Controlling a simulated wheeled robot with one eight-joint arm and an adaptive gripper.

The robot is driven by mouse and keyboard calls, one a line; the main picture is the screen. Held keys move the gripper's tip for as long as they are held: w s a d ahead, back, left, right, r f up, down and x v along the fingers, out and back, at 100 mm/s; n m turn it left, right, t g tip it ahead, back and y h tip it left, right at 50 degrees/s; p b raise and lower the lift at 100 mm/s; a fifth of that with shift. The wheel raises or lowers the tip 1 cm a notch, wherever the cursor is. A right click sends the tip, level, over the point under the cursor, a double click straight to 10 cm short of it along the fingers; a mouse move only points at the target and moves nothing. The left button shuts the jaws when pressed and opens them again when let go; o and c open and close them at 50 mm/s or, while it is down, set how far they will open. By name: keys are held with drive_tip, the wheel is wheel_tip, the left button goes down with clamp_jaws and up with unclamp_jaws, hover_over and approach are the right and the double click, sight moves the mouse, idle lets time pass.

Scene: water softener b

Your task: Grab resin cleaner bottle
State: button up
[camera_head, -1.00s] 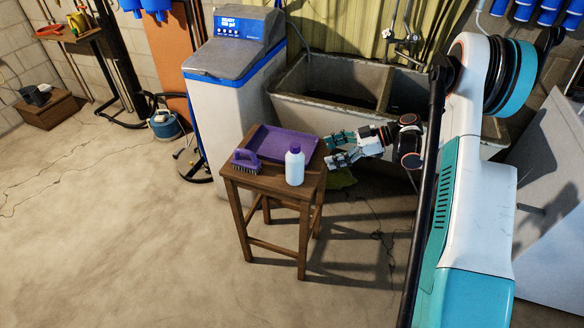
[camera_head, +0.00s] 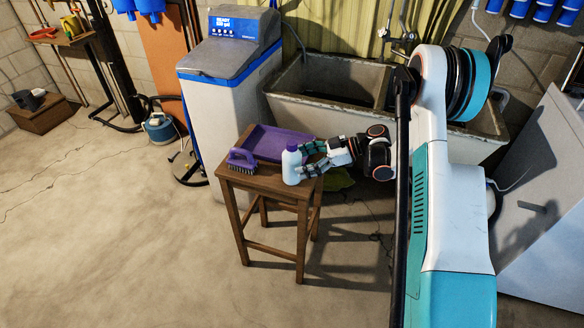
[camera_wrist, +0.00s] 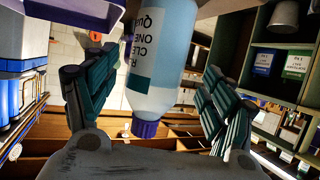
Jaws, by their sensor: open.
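The resin cleaner bottle (camera_head: 291,164) is white to pale blue and stands upright on the wooden stool (camera_head: 262,184), near its right front edge. My gripper (camera_head: 305,160) is low over the stool's right side, with its fingers at the bottle's right. In the wrist view the bottle (camera_wrist: 160,60) shows upside down, with a purple cap and part of a printed label, between the two fingers of my gripper (camera_wrist: 150,100). The fingers are open, with a gap visible on each side of the bottle.
A purple brush (camera_head: 241,160) and a purple tray (camera_head: 272,143) are on the stool, left of and behind the bottle. The water softener (camera_head: 225,95) stands behind, and a concrete sink (camera_head: 330,85) behind right. The floor at the front left is clear.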

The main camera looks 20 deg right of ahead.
sight(292, 163)
drive_tip(key=b+x, duration=0.1)
drive_tip(key=x, duration=0.3)
drive_tip(key=shift+w+a+f+b, duration=0.1)
drive_tip(key=shift+w+f+b, duration=0.1)
drive_tip(key=shift+b, duration=0.2)
drive_tip(key=shift+r, duration=0.1)
drive_tip(key=c, duration=1.7)
drive_tip(key=shift+r, duration=0.15)
